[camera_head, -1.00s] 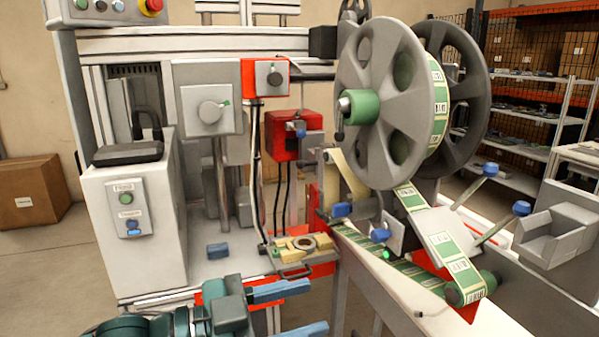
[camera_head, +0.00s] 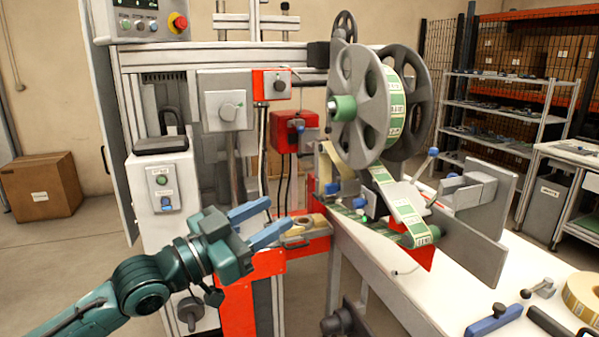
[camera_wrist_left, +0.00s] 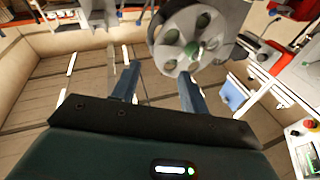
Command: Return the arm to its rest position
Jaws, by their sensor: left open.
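My left gripper (camera_head: 262,223) reaches in from the lower left in the head view, in front of the labelling machine. Its two blue fingers are apart with nothing between them. In the left wrist view the fingers of the left gripper (camera_wrist_left: 158,90) also stand apart and empty, with a grey reel (camera_wrist_left: 188,42) beyond them. The tape reel (camera_head: 352,107) with green labels hangs on the machine, to the right of the gripper and apart from it. My right gripper is not in view.
A small tray (camera_head: 306,238) sits just beyond the fingertips. A white table (camera_head: 465,290) at the right bears a blue-handled tool (camera_head: 494,320) and a tape roll (camera_head: 583,297). A cardboard box (camera_head: 40,187) stands on the floor at the left, with open floor near it.

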